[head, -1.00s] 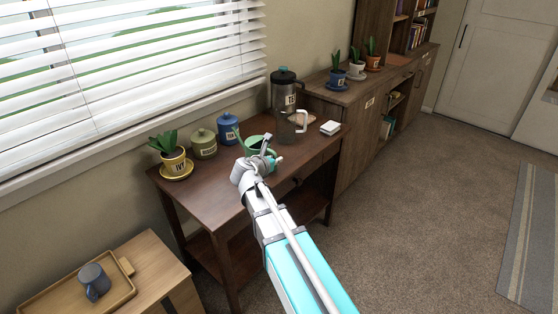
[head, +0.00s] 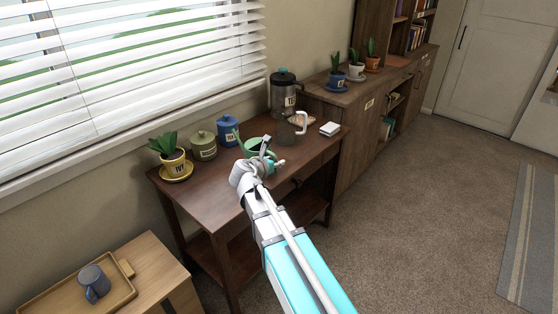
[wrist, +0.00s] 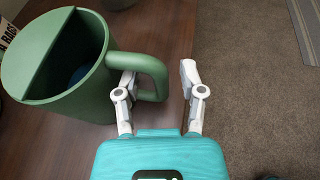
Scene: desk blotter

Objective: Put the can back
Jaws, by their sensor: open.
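The green watering can (head: 254,146) stands on the dark wooden table (head: 215,193), partly hidden behind my gripper in the head view. In the wrist view the can (wrist: 75,92) is at the left, with its half-covered top open and its looped handle (wrist: 155,72) pointing at my gripper. My gripper (wrist: 158,76) is open. Its left finger overlaps the handle's opening, and its right finger is outside, apart from the handle. The handle's outer bar lies between the two fingers. I cannot tell whether the left finger touches the handle.
Behind the can are a blue canister (head: 228,131), an olive canister (head: 203,145) and a plant in a yellow pot (head: 174,162). A French press (head: 284,92), a clear pitcher (head: 290,128) and a white stack (head: 330,129) stand farther right. A tray (head: 62,300) holds a mug (head: 94,284).

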